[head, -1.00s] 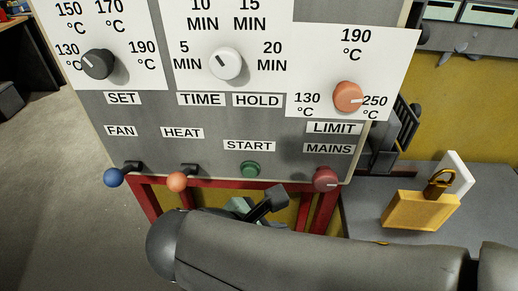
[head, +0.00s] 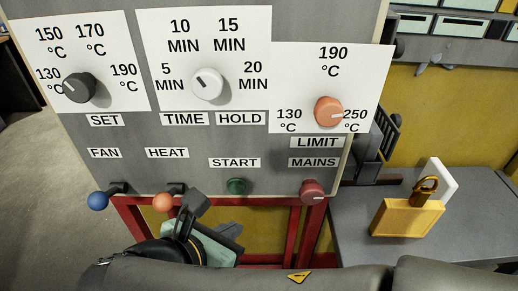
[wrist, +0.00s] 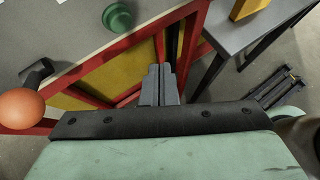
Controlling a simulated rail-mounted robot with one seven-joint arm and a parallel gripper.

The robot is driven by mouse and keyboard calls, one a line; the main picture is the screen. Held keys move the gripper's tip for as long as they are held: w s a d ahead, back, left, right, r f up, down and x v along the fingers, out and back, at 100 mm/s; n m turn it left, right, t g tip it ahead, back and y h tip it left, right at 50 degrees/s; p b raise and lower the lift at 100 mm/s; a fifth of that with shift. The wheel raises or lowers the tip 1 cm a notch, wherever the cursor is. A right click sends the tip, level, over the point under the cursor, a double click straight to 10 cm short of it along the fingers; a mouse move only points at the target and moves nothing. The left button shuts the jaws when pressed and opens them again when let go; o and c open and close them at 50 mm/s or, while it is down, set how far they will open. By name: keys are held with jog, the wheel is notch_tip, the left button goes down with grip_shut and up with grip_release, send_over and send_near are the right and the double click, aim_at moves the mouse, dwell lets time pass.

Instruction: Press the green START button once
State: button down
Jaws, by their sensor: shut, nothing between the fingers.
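The green START button (head: 237,187) sits under its START label near the lower edge of the grey panel (head: 75,134). It shows at the top of the wrist view (wrist: 118,17). My gripper (head: 196,203) is low in front of the panel, left of and slightly below the button in the head view. In the wrist view its fingers (wrist: 160,72) are together and empty, with the button above and to their left. They look apart from the button.
The orange HEAT lever knob (head: 163,202) is close to my gripper; the blue FAN knob (head: 98,201) is farther left. The red MAINS knob (head: 312,191) is right of START. Red frame legs (head: 295,225) stand below. A yellow padlock (head: 407,216) rests on the right-hand table (head: 350,225).

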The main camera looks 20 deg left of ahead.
aim_at(236, 187)
jog(key=shift+w+a, duration=0.25)
jog(key=shift+w, duration=0.65)
jog(key=shift+w+a, duration=0.25)
jog(key=shift+w, duration=0.6)
jog(key=shift+w+a, duration=0.25)
jog(key=shift+w, duration=0.65)
jog(key=shift+w+a+p, duration=0.1)
jog(key=shift+w+p, duration=0.25)
jog(key=shift+w, duration=0.05)
jog(key=shift+w+a, duration=0.15)
jog(key=shift+w, duration=0.25)
dwell(0.6)
jog(key=shift+s, duration=0.1)
jog(key=shift+s+d+p, duration=0.25)
jog(key=shift+s+p, duration=0.05)
jog(key=shift+s, duration=0.4)
jog(key=shift+s, duration=0.15)
